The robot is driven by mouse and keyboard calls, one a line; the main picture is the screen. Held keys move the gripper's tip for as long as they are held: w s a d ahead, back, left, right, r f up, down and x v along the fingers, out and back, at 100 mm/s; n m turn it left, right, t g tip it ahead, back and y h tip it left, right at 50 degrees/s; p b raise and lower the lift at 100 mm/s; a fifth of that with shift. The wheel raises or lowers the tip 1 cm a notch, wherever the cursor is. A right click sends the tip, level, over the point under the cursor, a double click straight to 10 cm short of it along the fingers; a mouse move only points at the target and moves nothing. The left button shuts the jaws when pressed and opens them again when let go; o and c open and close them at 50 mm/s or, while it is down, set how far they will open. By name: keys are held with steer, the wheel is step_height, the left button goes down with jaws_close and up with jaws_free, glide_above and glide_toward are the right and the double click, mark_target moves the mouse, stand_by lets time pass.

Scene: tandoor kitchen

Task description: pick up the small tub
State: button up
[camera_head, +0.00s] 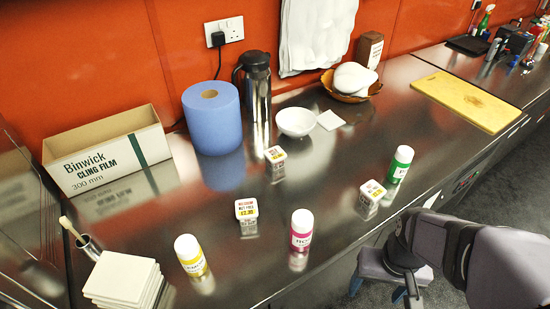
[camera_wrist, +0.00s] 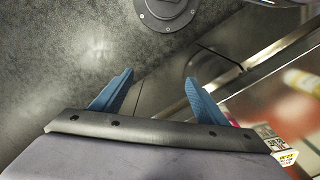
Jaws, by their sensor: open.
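Three small white tubs with printed labels stand on the steel counter: one at the back middle (camera_head: 275,154), one with a yellow price band in the centre (camera_head: 246,209), and one at the right (camera_head: 372,189) beside the green bottle. I cannot tell which one the task means. My gripper (camera_wrist: 160,82) is open and empty, its two blue fingers apart. In the head view it hangs at the lower right, off the counter's front edge, nearest the right tub. A labelled corner of a white tub (camera_wrist: 284,157) shows at the lower right of the wrist view, outside the fingers.
Behind are a cling film box (camera_head: 105,155), blue roll (camera_head: 212,120), flask (camera_head: 257,90) and white bowl (camera_head: 295,122). White tiles (camera_head: 122,280) lie front left; a yellow board (camera_head: 466,100), right.

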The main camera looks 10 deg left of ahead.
steer(key=shift+o, duration=0.7)
